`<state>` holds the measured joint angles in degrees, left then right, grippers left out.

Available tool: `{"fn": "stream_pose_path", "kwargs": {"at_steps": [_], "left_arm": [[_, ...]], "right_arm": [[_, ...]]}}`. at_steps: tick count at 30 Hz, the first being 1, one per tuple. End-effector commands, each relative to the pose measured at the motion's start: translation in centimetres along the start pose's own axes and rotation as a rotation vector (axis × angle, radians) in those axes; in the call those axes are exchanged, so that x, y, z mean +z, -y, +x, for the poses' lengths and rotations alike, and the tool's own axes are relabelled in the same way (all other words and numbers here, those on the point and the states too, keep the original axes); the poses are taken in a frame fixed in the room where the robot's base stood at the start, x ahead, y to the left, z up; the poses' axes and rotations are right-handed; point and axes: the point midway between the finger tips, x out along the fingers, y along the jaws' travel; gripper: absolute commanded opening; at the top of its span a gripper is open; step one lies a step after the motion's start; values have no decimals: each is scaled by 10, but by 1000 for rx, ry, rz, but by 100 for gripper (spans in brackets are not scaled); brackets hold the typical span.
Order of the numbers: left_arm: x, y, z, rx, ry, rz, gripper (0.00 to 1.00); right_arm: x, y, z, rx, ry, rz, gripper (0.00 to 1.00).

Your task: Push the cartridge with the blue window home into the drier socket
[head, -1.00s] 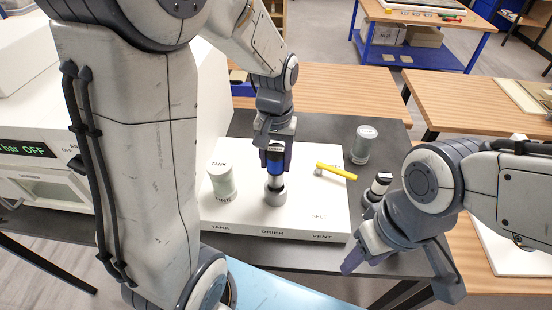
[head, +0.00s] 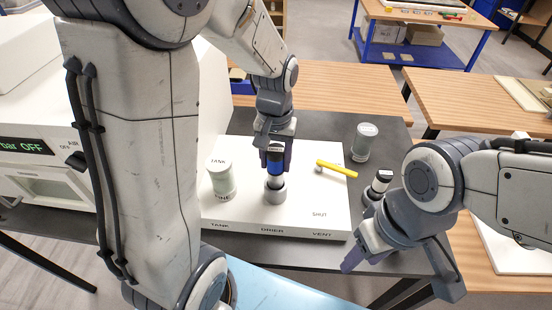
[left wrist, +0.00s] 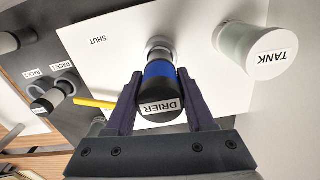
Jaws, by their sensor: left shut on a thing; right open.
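The cartridge with the blue window (head: 275,166) stands upright at the grey drier socket (head: 275,190) on the white board. My left gripper (head: 274,160) is shut on it from above. In the left wrist view the cartridge (left wrist: 158,88) has a black cap labelled DRIER, and the fingers (left wrist: 157,100) lie on both sides of it. Its lower end meets the socket ring (left wrist: 160,52); how deep it sits I cannot tell. My right gripper (head: 398,262) is open and empty at the front right, away from the board.
A TANK canister (head: 221,178) stands left of the socket. A yellow-handled valve (head: 337,170) lies to the right, near the SHUT label. A grey-lidded jar (head: 363,142) and a black-and-white cartridge (head: 379,184) stand farther right on the dark table. The board's front right is clear.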

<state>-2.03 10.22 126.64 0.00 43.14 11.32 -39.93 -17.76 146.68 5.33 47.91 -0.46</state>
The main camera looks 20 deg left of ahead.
Motion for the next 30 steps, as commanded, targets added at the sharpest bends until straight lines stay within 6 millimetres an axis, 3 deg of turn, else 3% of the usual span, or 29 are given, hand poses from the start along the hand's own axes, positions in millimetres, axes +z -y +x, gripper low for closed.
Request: {"fn": "stream_pose_path", "kwargs": {"at_steps": [30], "left_arm": [[0, 0, 43, 0, 0, 0, 0]], "right_arm": [[2, -2, 32, 0, 0, 0, 50]]}}
